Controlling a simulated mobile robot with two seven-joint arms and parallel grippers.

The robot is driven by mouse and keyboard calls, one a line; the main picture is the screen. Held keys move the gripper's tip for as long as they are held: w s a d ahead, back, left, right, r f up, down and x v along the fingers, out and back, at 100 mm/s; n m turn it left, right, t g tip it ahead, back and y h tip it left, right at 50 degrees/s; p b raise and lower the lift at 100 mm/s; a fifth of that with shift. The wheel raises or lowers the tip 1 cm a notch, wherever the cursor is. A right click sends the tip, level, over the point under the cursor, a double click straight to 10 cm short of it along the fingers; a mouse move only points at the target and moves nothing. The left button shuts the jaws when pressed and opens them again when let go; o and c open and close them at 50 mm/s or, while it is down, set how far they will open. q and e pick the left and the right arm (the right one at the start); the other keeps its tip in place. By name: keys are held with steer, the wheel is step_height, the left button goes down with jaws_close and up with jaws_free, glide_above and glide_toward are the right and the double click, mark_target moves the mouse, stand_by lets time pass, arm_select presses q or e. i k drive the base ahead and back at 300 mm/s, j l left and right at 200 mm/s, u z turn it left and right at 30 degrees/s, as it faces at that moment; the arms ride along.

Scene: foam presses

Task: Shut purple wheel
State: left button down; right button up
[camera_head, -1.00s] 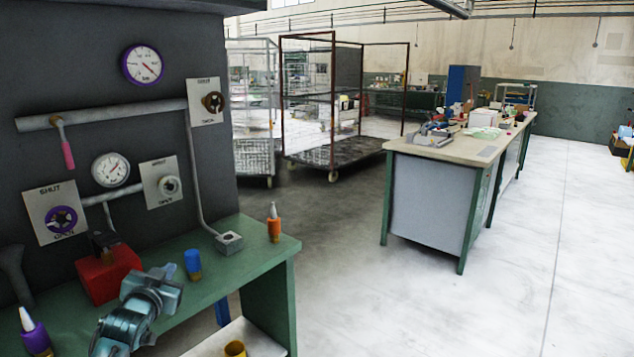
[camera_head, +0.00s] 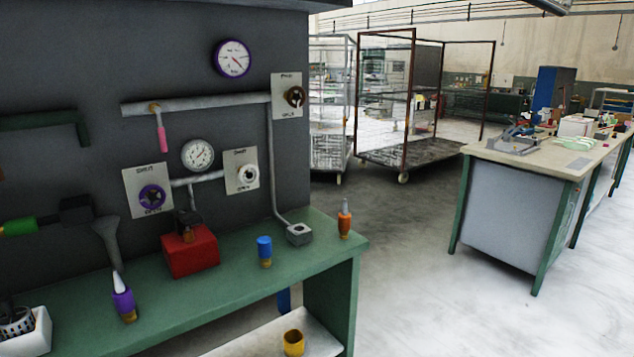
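The purple wheel (camera_head: 152,197) is a small round handwheel on a pale square plate (camera_head: 133,207) on the dark wall panel, left of centre. The plate carries "SHUT" above the wheel and lettering that looks like "OPEN" below it. A white wheel (camera_head: 248,174) on a similar plate is to its right, and a dark brown wheel (camera_head: 295,96) is higher up. Neither of my grippers shows in the head view now. Nothing covers the purple wheel.
The green bench (camera_head: 215,287) below the panel holds a red box (camera_head: 190,251), a blue-capped bottle (camera_head: 264,250), a purple bottle (camera_head: 123,298), an orange bottle (camera_head: 344,219) and a white bin (camera_head: 27,332). Open floor (camera_head: 420,290) lies right of the bench. Wheeled cages (camera_head: 405,110) and a workbench (camera_head: 510,200) stand beyond.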

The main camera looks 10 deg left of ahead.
mark_target(152, 196)
steer(key=u, duration=1.3)
steer(key=i+l+u, duration=0.45)
steer(key=u, duration=0.2)
